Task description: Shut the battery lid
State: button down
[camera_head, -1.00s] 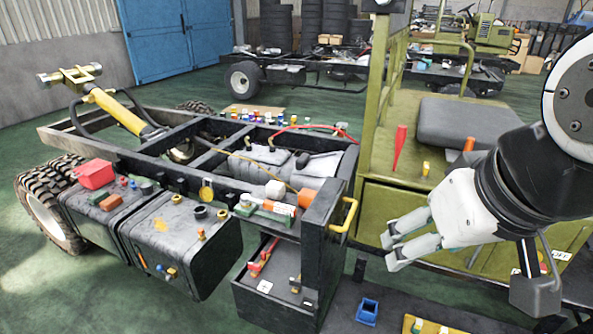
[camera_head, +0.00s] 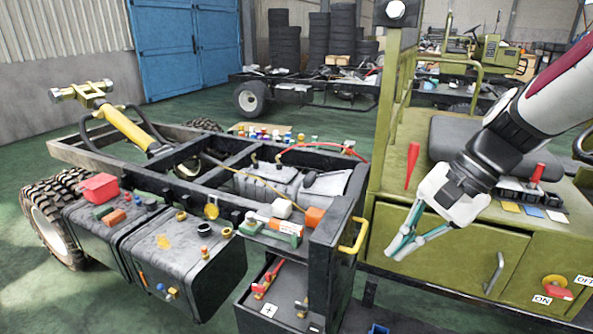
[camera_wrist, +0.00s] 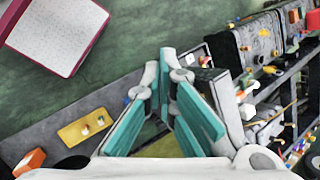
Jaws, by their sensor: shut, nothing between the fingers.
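The black battery box (camera_head: 253,318) stands low at the near end of the truck chassis, with its inside showing. Inside are a red clamp (camera_head: 268,279) and a label with a plus sign (camera_head: 270,310). A dark upright panel (camera_head: 322,240) with a yellow handle (camera_head: 353,237) stands at its right side; it looks like the raised lid, though its hinge is not clear. My gripper (camera_head: 400,249) is right of the yellow handle, apart from it in the picture, with its fingers shut and empty, pointing down and left. The gripper also shows in the wrist view (camera_wrist: 168,68).
A green cabinet (camera_head: 440,245) with a metal handle and a red knob stands behind and right of my gripper. A black tank (camera_head: 190,265) and the chassis rails (camera_head: 95,155) are at left. A yellow plate (camera_wrist: 85,128) lies below in the wrist view.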

jog(key=w+d+f+m+t+y+b, duration=0.3)
jog(key=w+d+f+m+t+y, duration=0.45)
jog(key=w+d+f+m, duration=0.8)
jog(key=w+a+f+n+p, duration=0.1)
jog(key=w+a, duration=0.4)
jog(key=a, duration=0.5)
jog(key=shift+w+a+f+n+p, duration=0.25)
jog(key=shift+a+n+p, duration=0.1)
jog(key=shift+p, duration=0.55)
jog(key=shift+g, duration=0.25)
